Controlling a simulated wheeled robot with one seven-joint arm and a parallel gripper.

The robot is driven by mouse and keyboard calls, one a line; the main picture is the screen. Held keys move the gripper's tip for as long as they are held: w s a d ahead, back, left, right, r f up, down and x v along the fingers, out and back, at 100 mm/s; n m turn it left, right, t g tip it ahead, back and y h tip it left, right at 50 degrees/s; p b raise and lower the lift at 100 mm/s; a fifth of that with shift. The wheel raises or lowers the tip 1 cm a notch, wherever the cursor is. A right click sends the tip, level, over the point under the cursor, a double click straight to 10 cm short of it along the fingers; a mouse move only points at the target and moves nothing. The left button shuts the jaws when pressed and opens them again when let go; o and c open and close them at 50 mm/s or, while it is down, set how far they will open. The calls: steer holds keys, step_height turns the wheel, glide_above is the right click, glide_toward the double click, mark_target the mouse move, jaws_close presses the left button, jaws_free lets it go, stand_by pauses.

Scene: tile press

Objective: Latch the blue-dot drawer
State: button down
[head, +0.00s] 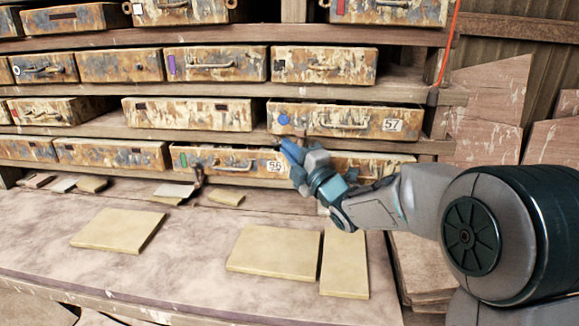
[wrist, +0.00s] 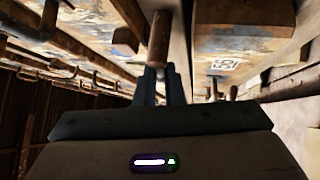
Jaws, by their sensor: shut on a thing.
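The blue-dot drawer (head: 362,121) is a rusty, paint-worn box front with a curved handle and a label reading 57, on the right of the lower middle shelf. Its blue dot (head: 283,119) is at its left end. My gripper (head: 291,149) is just below that drawer, at the shelf edge. In the wrist view my gripper (wrist: 160,72) is shut on a brown peg (wrist: 159,38), which looks like a latch. In the head view my fingers mostly hide the peg. I cannot tell how far the drawer stands out.
Tan tiles (head: 274,252) lie on the bench (head: 190,240). An orange cord (head: 447,45) hangs at the right of the shelves.

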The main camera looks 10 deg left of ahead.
steer(key=m+t+b, duration=0.2)
steer(key=m+b, duration=0.1)
steer(key=b, duration=0.6)
steer(key=shift+m+t, duration=0.3)
steer(key=shift+r+m+t+b, duration=0.3)
steer(key=shift+m+t+b, duration=0.15)
steer(key=shift+b, duration=0.35)
steer(key=c, duration=1.5)
jaws_free()
steer(key=shift+d, duration=0.1)
steer(key=b+v, duration=0.1)
steer(key=v, duration=1.3)
steer(key=shift+w, duration=0.1)
